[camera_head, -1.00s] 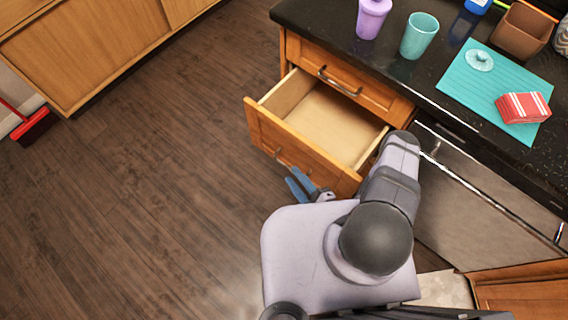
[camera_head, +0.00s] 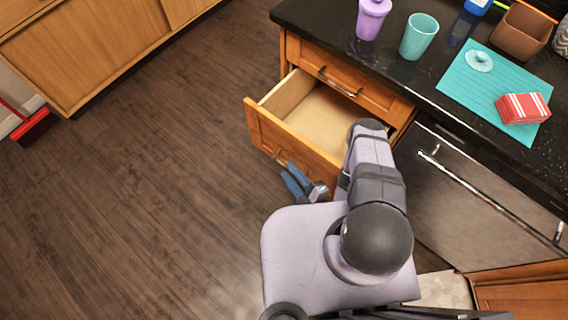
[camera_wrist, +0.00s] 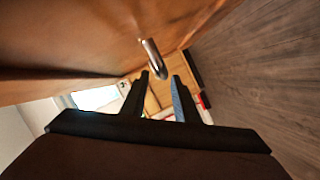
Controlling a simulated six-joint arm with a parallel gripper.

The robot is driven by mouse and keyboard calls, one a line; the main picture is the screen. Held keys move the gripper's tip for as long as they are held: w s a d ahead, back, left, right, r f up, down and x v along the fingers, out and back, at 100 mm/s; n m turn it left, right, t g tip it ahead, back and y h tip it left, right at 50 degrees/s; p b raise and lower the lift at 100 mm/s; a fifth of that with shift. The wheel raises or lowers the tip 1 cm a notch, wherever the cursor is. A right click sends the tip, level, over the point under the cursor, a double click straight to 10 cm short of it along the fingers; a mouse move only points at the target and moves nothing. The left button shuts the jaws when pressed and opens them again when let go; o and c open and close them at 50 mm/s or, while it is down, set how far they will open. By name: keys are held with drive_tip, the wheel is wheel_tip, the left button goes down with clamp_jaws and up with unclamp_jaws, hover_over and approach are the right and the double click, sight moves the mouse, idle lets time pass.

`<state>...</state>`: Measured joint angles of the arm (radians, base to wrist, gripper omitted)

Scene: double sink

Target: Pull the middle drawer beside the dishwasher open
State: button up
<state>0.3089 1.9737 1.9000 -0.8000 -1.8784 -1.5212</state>
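The middle drawer (camera_head: 290,139) stands pulled well out below the shut top drawer, beside the dishwasher (camera_head: 475,195); its pale inside looks empty. Its metal handle (camera_head: 279,157) on the front is partly visible, and a metal handle on a wood front also shows in the wrist view (camera_wrist: 154,58). My gripper (camera_head: 297,181) is just outside the drawer front, near the handle and apart from it. In the wrist view my gripper (camera_wrist: 163,92) has its two fingers spread with nothing between them, and the handle lies beyond the tips. My arm hides the drawer front's right end.
A black counter (camera_head: 330,30) above holds a purple cup (camera_head: 371,19), a teal cup (camera_head: 419,36), a brown container (camera_head: 522,28) and a teal mat (camera_head: 475,90) with a red-striped block (camera_head: 523,108).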

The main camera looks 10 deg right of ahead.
sight(284, 164)
drive_tip(key=shift+x, duration=2.2)
clamp_jaws()
